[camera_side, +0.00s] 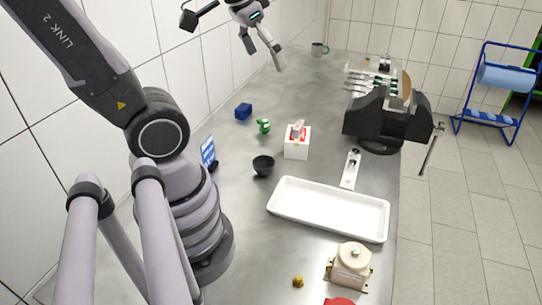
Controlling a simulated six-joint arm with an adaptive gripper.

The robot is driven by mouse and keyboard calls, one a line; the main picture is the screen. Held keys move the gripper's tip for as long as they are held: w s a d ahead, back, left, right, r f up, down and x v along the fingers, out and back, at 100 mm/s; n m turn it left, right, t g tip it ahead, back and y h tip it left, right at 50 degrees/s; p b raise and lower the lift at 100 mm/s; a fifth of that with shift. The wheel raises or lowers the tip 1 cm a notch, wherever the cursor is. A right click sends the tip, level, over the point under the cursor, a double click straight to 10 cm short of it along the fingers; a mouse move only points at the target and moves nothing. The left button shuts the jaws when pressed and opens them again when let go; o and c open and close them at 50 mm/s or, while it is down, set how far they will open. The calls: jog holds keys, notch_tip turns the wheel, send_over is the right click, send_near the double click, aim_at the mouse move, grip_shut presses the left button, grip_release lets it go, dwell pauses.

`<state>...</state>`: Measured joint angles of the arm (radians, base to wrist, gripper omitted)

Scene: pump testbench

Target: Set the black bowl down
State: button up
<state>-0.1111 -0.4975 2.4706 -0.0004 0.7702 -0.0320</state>
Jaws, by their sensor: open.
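My gripper (262,54) is at the top of the view, well above and apart from the bowl. Its fingers are spread open and I see nothing between them.
A beige pump part (351,265) is near the front.

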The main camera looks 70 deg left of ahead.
jog(key=shift+m+t, duration=0.5)
jog(key=shift+m, duration=0.3)
jog(key=s, duration=0.1)
jog(key=s+d+r, duration=0.1)
jog(key=s, duration=0.1)
jog(key=s+d+r, duration=0.1)
jog(key=s, duration=0.1)
jog(key=shift+d+r, duration=0.1)
jog(key=shift+r, duration=0.1)
jog(key=shift+o, duration=0.4)
